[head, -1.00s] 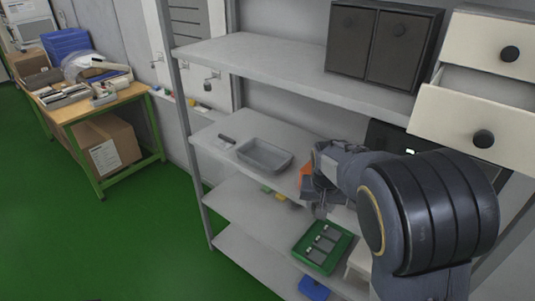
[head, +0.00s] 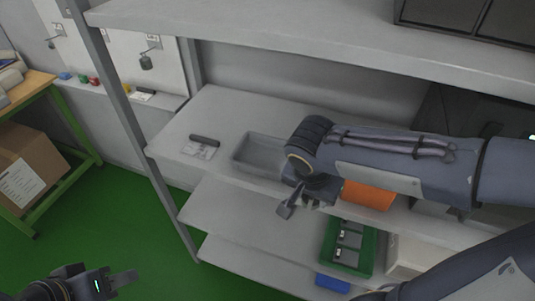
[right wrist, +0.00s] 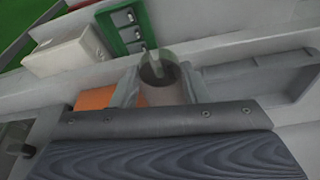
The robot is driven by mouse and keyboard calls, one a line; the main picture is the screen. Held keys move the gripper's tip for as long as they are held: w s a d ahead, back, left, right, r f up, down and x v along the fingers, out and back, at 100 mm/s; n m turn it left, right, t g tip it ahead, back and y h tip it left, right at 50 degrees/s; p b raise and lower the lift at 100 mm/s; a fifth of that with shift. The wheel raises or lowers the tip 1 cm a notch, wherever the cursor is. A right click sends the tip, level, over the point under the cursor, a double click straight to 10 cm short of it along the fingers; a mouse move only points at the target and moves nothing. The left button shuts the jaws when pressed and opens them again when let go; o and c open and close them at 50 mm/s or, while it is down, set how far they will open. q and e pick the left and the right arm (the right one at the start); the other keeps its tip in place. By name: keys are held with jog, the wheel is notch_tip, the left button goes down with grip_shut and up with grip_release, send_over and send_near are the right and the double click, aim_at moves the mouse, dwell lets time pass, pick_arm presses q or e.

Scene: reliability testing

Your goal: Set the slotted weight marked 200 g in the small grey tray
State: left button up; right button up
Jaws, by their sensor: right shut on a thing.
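The small grey tray (head: 243,160) sits on the middle shelf, its right end hidden behind my right arm. My right gripper (head: 306,202) is in front of the shelf's edge, just right of the tray in the head view. In the right wrist view, my right gripper (right wrist: 160,90) is shut on a dark, round slotted weight (right wrist: 157,72). Its marking cannot be read. The weight is too hidden to make out in the head view. My left gripper (head: 122,280) is low at the left, over the green floor, and its opening is unclear.
A dark bar (head: 204,140) and a label lie left of the tray. An orange block (head: 368,195) is right of my right gripper. A green tray (head: 327,256) with several dark pieces stands below. The upper shelf (head: 260,35) overhangs.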

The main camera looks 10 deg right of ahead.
jog(key=p, duration=0.1)
send_over(274, 160)
jog(key=s, duration=0.1)
jog(key=shift+a, duration=0.3)
jog(key=shift+w+a+f, duration=0.1)
jog(key=shift+w, duration=0.05)
notch_tip(274, 160, down, 3)
jog(key=shift+f+p, duration=0.1)
jog(key=shift+p, duration=0.3)
jog(key=shift+f, duration=0.1)
jog(key=shift+f, duration=0.2)
jog(key=o, duration=1.1)
jog(key=shift+r, duration=0.1)
